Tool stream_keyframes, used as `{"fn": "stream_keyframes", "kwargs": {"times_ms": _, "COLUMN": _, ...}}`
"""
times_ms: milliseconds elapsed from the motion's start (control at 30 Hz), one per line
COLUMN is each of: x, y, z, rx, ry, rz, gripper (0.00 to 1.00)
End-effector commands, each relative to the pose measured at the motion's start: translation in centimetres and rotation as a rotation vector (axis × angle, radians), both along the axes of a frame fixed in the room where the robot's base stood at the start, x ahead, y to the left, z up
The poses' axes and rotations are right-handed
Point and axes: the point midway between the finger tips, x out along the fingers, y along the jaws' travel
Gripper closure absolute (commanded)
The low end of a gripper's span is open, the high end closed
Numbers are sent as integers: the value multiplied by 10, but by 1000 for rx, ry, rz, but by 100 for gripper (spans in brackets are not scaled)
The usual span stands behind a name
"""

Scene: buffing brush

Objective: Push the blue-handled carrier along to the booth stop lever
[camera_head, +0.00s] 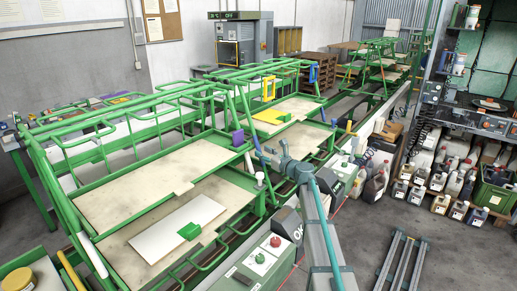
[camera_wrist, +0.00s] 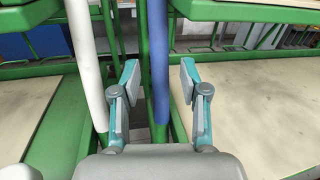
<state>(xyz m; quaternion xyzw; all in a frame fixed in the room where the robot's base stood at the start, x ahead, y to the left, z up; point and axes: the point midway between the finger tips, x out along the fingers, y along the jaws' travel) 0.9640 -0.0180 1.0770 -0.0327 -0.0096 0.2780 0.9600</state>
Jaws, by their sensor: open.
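The blue handle (camera_wrist: 160,60) is an upright sleeve on a green carrier post in the wrist view. In the head view the blue handle (camera_head: 253,137) shows at the near corner of a green-framed carrier with pale boards. My gripper (camera_wrist: 159,72) is open and empty, its two fingers apart to the left and right of the blue handle in the picture. I cannot tell whether the handle lies between the fingertips or just beyond them. In the head view my gripper (camera_head: 264,156) is right beside the handle. I cannot make out the booth stop lever for certain.
A white-sleeved post (camera_wrist: 85,60) stands close left of my gripper. A nearer carrier (camera_head: 130,190) holds a white panel (camera_head: 180,228). A control box (camera_head: 262,262) stands by the rail. Bottles (camera_head: 440,185) and a metal frame (camera_head: 402,262) are on the right floor.

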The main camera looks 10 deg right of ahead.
Motion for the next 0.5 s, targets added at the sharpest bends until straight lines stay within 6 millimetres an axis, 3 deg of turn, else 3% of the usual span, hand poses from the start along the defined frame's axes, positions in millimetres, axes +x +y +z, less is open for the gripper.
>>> {"fn": "stream_keyframes", "kwargs": {"times_ms": 200, "x": 24, "y": 14, "z": 1, "rx": 2, "ry": 1, "rz": 1, "gripper": 56}}
{"fn": "stream_keyframes", "kwargs": {"times_ms": 500, "x": 30, "y": 19, "z": -1, "rx": 1, "ry": 1, "rz": 0, "gripper": 56}}
